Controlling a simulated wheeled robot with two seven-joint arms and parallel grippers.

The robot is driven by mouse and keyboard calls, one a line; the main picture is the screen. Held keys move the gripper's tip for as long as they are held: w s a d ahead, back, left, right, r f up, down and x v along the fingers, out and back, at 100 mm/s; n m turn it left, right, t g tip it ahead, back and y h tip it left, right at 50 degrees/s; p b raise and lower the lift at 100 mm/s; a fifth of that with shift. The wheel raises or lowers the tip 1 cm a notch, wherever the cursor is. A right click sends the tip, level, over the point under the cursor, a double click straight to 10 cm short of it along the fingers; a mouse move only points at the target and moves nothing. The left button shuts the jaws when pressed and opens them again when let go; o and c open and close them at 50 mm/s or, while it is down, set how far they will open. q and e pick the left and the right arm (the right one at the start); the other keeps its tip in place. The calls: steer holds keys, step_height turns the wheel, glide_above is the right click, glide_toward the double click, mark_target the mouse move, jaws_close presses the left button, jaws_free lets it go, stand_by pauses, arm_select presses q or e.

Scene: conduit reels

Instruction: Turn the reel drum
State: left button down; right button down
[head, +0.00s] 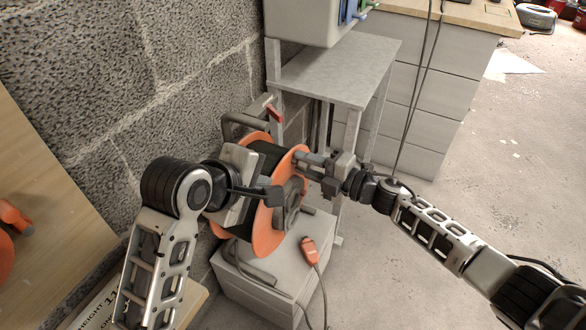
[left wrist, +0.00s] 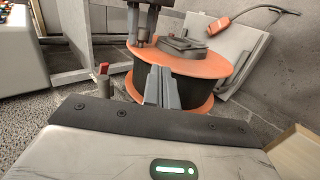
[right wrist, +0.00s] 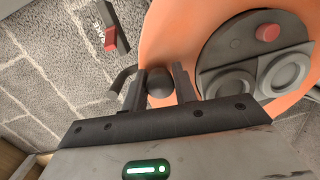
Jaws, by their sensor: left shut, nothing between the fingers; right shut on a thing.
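The reel has orange flanges (head: 262,240) and a dark drum between them, and stands on a grey box. The left wrist view shows its orange rim (left wrist: 205,62) and dark drum side. My right gripper (head: 305,166) is at the outer flange face, shut on a round black knob (right wrist: 159,84) in front of the orange flange (right wrist: 185,30). My left gripper (head: 277,195) is lower, at the reel's near side; its fingers (left wrist: 161,72) are shut and empty, overlapping the drum in view. Whether they touch it I cannot tell. My left arm hides part of the reel.
A red-tipped lever (right wrist: 107,35) with white lettering stands beside the reel. A grey metal stand (head: 345,75) is close behind; a block wall is left.

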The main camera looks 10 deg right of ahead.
steer(key=shift+d, duration=0.1)
arm_select(q)
steer(key=x, duration=0.4)
steer(key=r+x, duration=0.1)
steer(key=x, duration=0.3)
steer(key=w+x, duration=0.1)
steer(key=x, duration=0.3)
steer(key=shift+w+d+r, duration=0.1)
steer(key=shift+d+r, duration=0.1)
steer(key=shift+d, duration=0.15)
steer(key=shift+w+d, duration=0.35)
steer(key=shift+w, duration=0.05)
steer(key=shift+w+d, duration=0.1)
